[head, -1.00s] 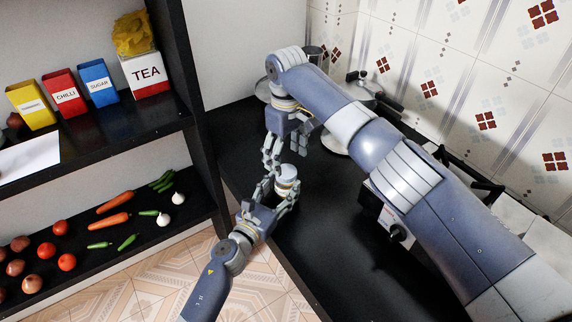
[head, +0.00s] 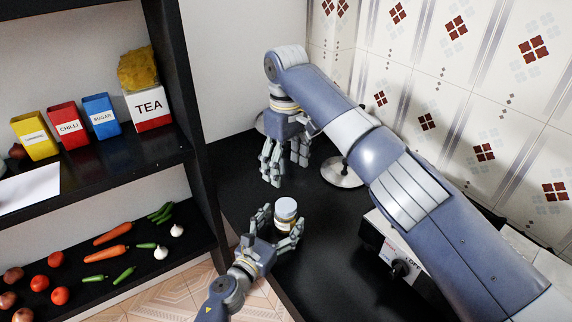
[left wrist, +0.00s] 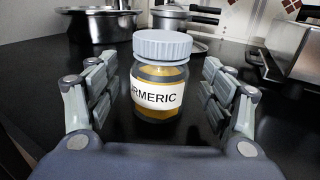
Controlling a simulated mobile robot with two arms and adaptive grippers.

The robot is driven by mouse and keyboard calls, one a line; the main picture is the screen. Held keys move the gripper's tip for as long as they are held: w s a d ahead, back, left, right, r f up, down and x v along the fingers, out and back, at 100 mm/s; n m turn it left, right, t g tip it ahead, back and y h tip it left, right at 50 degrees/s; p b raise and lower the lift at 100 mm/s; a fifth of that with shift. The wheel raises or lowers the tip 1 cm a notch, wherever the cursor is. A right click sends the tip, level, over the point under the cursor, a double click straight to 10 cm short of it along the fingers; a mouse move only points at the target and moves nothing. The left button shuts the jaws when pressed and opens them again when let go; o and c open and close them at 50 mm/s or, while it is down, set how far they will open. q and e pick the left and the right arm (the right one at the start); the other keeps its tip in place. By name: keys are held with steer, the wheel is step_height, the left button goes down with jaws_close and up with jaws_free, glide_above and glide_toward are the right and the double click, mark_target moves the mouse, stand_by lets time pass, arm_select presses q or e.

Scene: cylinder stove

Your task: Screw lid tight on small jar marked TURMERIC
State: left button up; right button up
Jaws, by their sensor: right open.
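The small jar marked TURMERIC (left wrist: 158,95) stands upright on the black counter, with yellow contents and part of its label turned out of sight. A ribbed pale grey lid (left wrist: 162,46) sits level on top of it; I cannot tell how tight it is. The jar also shows in the head view (head: 286,213). My left gripper (head: 281,228) is open, its fingers on both sides of the jar with visible gaps in the left wrist view (left wrist: 160,100). My right gripper (head: 286,174) is open and empty, pointing down beyond the jar and apart from the lid.
Pots (left wrist: 97,24) stand at the back of the counter. A stove (head: 398,262) with a knob is at the right, under my right arm. Shelves at the left hold a TEA box (head: 150,108), spice boxes and vegetables. Bare counter (head: 330,255) lies right of the jar.

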arm_select(q)
steer(key=v, duration=1.2)
stand_by(0.4)
